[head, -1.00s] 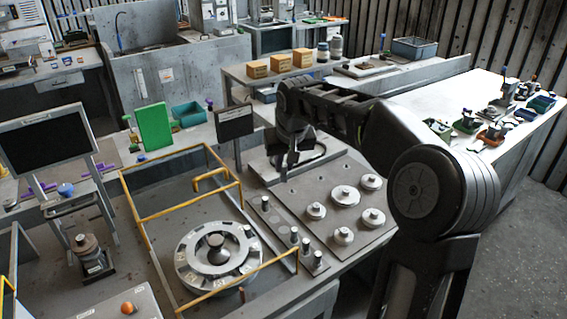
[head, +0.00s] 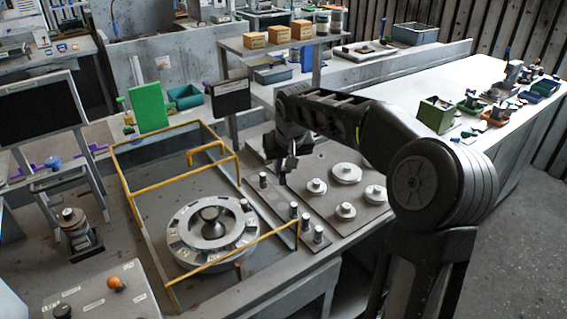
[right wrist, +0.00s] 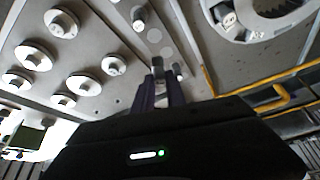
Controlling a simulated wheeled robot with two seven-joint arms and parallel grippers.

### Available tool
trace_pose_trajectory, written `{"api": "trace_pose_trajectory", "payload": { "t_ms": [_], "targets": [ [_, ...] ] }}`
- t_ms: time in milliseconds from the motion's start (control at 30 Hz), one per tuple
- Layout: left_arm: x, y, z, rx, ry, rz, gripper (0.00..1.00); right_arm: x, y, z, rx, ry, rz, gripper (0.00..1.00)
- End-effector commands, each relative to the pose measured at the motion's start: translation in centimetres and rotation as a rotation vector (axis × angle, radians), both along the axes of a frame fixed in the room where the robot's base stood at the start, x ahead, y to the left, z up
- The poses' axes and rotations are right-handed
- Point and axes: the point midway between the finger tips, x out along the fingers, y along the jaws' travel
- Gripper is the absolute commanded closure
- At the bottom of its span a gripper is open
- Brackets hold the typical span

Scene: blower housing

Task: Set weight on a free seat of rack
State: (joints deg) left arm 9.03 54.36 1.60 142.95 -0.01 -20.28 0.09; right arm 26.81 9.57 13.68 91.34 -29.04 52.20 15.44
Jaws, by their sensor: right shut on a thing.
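I cannot tell whether the held weight touches the rack. My left gripper is out of view.
Right of the rack, a plate carries several knobbed discs (head: 346,173). Left of it, a yellow rail frame (head: 150,250) surrounds a round grey ring housing (head: 190,250). A dark sign (head: 230,97) stands behind.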

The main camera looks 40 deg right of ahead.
Motion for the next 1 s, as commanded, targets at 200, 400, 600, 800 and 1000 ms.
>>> {"api": "trace_pose_trajectory", "payload": {
  "t_ms": [200, 400, 600, 800, 1000],
  "targets": [
    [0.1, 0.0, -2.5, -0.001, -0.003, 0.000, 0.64, 0.0, 0.0, -3.4, 0.001, 0.001, -0.001, 1.00],
    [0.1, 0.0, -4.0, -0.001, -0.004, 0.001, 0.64, 0.0, 0.0, -5.3, 0.001, 0.000, -0.001, 1.00],
    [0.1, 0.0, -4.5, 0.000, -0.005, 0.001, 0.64, 0.0, 0.0, -6.1, 0.001, 0.000, 0.000, 1.00],
    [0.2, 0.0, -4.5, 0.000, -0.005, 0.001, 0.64, 0.0, 0.0, -6.1, 0.001, 0.000, -0.001, 1.00],
    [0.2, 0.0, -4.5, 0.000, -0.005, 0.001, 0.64, 0.0, 0.0, -6.1, 0.000, 0.000, -0.001, 1.00]
  ]
}}
